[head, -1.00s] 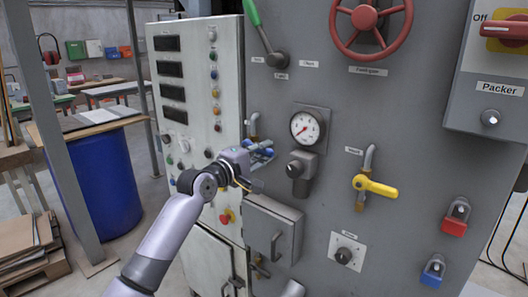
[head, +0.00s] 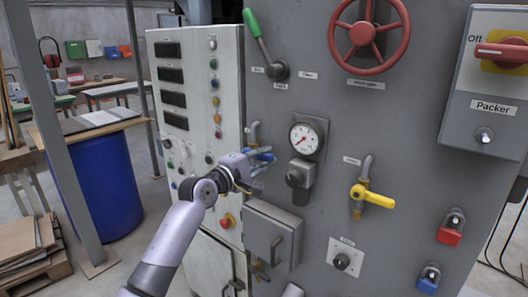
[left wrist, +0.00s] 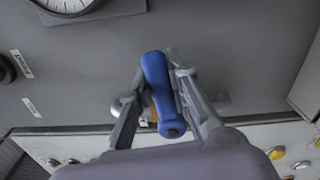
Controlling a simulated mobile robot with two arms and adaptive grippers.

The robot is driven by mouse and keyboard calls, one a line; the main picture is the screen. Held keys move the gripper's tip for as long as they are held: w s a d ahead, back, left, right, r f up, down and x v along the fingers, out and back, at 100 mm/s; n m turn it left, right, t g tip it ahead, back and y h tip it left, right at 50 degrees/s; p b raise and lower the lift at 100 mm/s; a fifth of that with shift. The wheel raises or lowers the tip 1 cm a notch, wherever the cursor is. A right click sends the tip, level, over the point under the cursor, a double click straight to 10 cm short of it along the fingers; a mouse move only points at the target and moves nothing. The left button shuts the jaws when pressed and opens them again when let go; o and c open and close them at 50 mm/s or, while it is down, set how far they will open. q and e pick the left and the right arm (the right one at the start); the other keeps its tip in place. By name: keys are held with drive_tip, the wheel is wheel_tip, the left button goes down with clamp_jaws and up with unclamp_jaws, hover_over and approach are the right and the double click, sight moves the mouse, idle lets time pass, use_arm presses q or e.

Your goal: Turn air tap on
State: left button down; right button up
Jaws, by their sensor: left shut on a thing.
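A blue tap handle (head: 262,150) sits on a bent grey pipe (head: 253,131) at the left edge of the grey machine front, left of the round gauge (head: 305,138). My left gripper (head: 262,158) is at this handle and partly covers it. In the left wrist view the blue handle (left wrist: 157,80) lies between the two fingers of my left gripper (left wrist: 156,72), which is shut on it. The label of this tap is hidden or too small to read. My right gripper is not in view.
A yellow tap handle (head: 372,196) is further right on the same panel. A grey box (head: 271,235) juts out below my left gripper. A white control cabinet (head: 196,90) with buttons stands at the left. A red handwheel (head: 368,35) is above.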

use_arm(q)
drive_tip(key=r+n+p, duration=0.1)
drive_tip(key=p, duration=0.1)
drive_tip(key=r+n+p, duration=0.1)
drive_tip(key=n+p, duration=0.1)
drive_tip(key=p, duration=0.1)
drive_tip(key=shift+w+a+r+n+p, duration=0.1)
drive_tip(key=shift+w+a+n+p, duration=0.1)
drive_tip(key=shift+n+p, duration=0.1)
drive_tip(key=shift+w+a+r+n+p, duration=0.1)
drive_tip(key=shift+a+r+n+p, duration=0.1)
drive_tip(key=shift+n+p, duration=0.85)
drive_tip(key=c, duration=1.5)
unclamp_jaws()
drive_tip(key=shift+a, duration=0.1)
drive_tip(key=v, duration=1.2)
drive_tip(key=shift+c, duration=0.2)
